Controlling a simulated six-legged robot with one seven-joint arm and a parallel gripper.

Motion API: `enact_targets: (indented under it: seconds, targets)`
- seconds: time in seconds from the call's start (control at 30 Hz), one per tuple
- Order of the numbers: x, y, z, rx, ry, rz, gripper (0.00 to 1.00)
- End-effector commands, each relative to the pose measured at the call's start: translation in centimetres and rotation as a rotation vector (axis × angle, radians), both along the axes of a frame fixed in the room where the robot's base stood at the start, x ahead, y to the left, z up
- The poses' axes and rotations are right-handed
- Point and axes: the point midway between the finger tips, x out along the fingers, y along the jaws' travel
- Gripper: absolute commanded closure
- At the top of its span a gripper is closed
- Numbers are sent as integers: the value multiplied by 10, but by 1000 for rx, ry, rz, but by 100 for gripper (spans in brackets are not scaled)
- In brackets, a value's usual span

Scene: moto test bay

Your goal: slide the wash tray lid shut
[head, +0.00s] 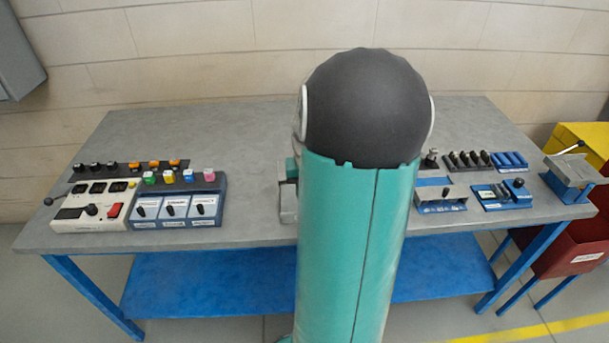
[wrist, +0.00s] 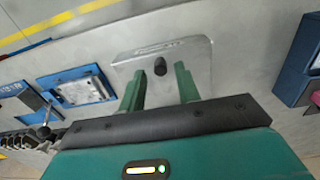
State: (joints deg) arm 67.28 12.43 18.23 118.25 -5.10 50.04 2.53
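The wash tray lid appears in the wrist view as a pale metal plate (wrist: 200,55) with an upright black knob (wrist: 160,66). My gripper (wrist: 159,70) is above the plate, its two green fingers apart on either side of the knob. I see gaps between the knob and both fingers, so it does not look gripped. In the head view my arm hides most of this spot; only a grey metal edge (head: 288,206) shows, with a green finger (head: 291,168) above it. How far the lid is open cannot be told.
A blue-framed metal plate (wrist: 77,89) and a ball-topped lever (wrist: 43,131) are left in the wrist view. Switch panels (head: 90,205) stand on the grey bench (head: 200,130) at left; blue fixtures (head: 440,200) at right. A red bin (head: 575,240) stands beyond the bench.

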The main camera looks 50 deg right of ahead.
Motion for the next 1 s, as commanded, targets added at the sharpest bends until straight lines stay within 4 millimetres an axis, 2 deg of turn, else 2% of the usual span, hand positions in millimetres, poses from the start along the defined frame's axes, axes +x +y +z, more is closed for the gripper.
enact_targets:
  seconds: [0.53,1.0]
  targets:
    - [0,0,49,-1,-2,-1,67]
    - [0,0,53,1,-1,0,67]
